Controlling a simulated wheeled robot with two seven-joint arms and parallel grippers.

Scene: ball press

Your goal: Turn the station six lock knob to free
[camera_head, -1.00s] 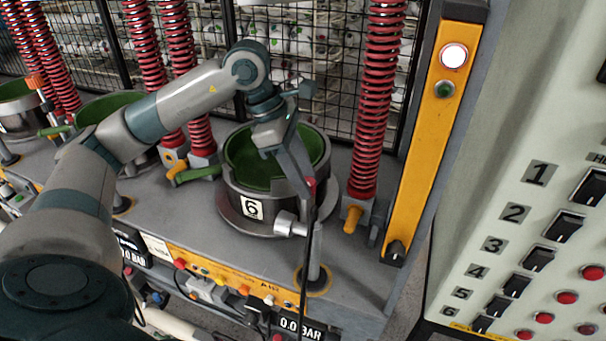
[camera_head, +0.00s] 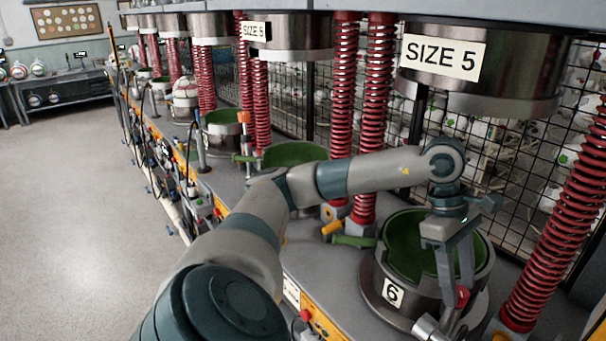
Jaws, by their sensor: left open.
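The station six mould (camera_head: 392,293) is a round metal cup with a green lining and a "6" label, at the lower right. My left gripper (camera_head: 452,290) points down in front of the mould's right part and is open, with nothing seen between its fingers. A silver cylindrical fitting (camera_head: 427,327) shows below the gripper at the bottom edge. I cannot tell whether this fitting is the lock knob; no knob marked as the lock or as free is readable. My right gripper is not in view.
A "SIZE 5" upper mould (camera_head: 450,62) hangs above station six. Red springs (camera_head: 570,225) stand beside it, with a wire mesh fence (camera_head: 520,150) behind. More press stations run away to the left. The floor (camera_head: 70,200) at left is clear.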

